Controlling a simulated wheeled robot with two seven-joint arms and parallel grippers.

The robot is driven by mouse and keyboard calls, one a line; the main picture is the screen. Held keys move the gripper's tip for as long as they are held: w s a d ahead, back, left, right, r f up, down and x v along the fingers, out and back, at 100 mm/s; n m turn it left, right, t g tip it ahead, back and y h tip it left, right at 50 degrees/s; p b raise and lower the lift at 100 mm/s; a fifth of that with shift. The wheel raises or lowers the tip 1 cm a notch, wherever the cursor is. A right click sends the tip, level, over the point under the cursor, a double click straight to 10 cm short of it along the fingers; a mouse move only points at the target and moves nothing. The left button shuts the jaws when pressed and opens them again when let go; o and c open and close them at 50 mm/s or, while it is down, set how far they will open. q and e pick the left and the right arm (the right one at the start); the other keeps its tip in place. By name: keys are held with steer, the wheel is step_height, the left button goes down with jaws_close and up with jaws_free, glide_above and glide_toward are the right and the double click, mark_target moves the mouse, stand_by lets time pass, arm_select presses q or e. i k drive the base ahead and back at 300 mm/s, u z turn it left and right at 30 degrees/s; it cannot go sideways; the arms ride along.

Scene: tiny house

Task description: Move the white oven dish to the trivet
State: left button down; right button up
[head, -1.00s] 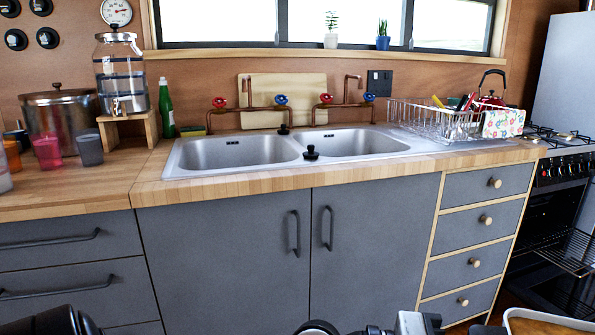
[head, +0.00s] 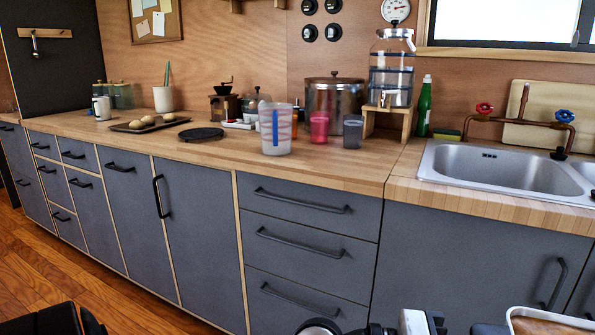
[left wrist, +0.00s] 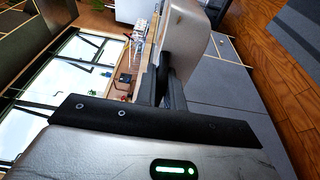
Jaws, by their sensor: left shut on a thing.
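The white oven dish (head: 519,315) shows at the bottom right of the head view, cut off by the frame edge, with a white rim and brown inside. My left gripper (head: 490,328) is shut on its near-left side. In the left wrist view the pale dish (left wrist: 190,45) is between the dark fingers of my left gripper (left wrist: 163,85), clear of the counter. A flat, round black trivet (head: 201,134) lies on the wooden counter, right of a tray. My right gripper is not in view.
Around the trivet stand a tray with round items (head: 150,123), a coffee grinder (head: 223,105), a clear measuring jug (head: 275,130) and pink and grey cups. A steel pot (head: 335,103) is behind. The counter's front strip (head: 330,170) is clear. The sink (head: 500,170) is at right.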

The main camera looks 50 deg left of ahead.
mark_target(190, 133)
steer(key=u, duration=1.6)
